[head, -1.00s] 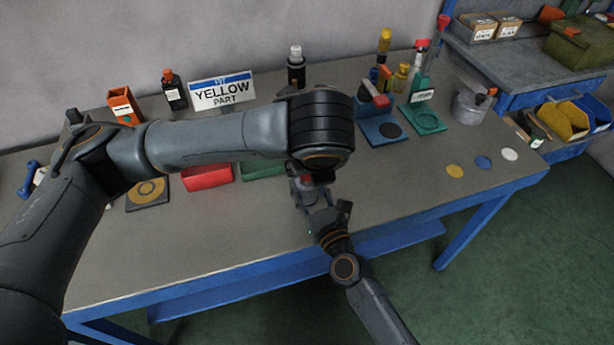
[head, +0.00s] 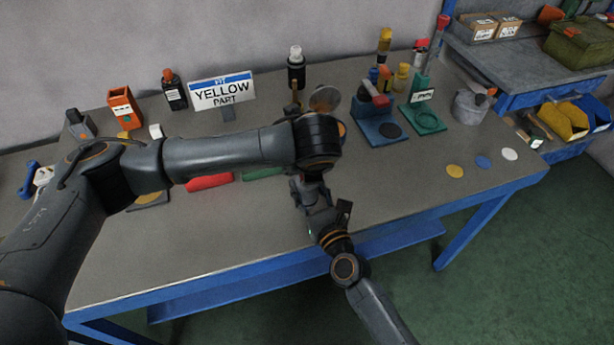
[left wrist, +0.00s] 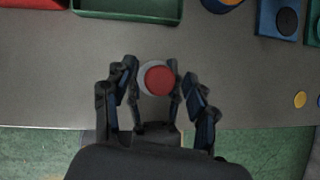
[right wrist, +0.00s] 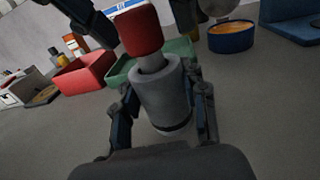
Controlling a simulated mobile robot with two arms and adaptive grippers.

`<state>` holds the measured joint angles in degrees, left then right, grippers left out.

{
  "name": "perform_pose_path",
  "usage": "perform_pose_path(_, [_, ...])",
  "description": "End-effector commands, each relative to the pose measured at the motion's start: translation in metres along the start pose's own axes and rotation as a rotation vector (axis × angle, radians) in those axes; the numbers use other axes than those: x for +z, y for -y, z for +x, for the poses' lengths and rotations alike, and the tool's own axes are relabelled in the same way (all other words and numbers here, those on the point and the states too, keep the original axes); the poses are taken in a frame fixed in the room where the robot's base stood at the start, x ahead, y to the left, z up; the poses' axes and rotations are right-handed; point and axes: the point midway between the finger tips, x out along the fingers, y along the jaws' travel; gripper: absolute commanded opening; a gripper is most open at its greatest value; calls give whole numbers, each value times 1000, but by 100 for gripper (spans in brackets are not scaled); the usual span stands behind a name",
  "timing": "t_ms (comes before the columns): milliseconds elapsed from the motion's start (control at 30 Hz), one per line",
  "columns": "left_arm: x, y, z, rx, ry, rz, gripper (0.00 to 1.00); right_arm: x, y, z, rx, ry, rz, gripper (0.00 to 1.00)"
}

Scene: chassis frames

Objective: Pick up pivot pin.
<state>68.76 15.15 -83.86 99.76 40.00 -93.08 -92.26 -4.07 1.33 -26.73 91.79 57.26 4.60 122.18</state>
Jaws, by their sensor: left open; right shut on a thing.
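The pivot pin appears to be the red-headed part with a grey shaft; its red head shows in the left wrist view (left wrist: 160,80) and the right wrist view (right wrist: 140,32). Its shaft stands in a grey cylindrical sleeve (right wrist: 160,95). My right gripper (right wrist: 163,98) is shut on the sleeve, above the table's front part; it also shows in the head view (head: 308,192). My left gripper (left wrist: 156,76) is open, with its fingers on either side of the red head; I see no clear contact. In the head view my left wrist hides the pin.
The grey table (head: 230,235) is clear in front. A red tray (right wrist: 85,72) and a green tray (right wrist: 180,48) lie behind the sleeve. A blue fixture (head: 375,122), a green stand (head: 425,118) and a yellow-part sign (head: 222,92) stand further back.

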Motion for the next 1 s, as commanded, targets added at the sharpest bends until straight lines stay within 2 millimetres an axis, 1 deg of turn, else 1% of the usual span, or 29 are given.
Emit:
perform_pose_path(100, [0,0,7,-1,0,0,57,0,0,0,0,-1,0,2])
perform_pose_path(300, [0,0,7,-1,1,0,57,0,0,0,0,-1,0,2])
perform_pose_path(467, [0,0,7,-1,1,-1,25,0,0,0,0,-1,0,2])
perform_pose_path(500, [0,0,7,-1,1,-1,17,0,0,0,0,-1,0,2])
perform_pose_path(567, [0,0,7,-1,1,-1,4,0,0,0,0,-1,0,2])
perform_pose_path(600, [0,0,7,-1,1,-1,0,0,0,0,0,-1,0,2])
perform_pose_path(867, [2,0,5,-2,2,-1,0,0,0,0,0,-1,0,2])
perform_pose_path(1000, [10,1,-9,-4,4,-3,0,0,0,0,0,-1,0,2])
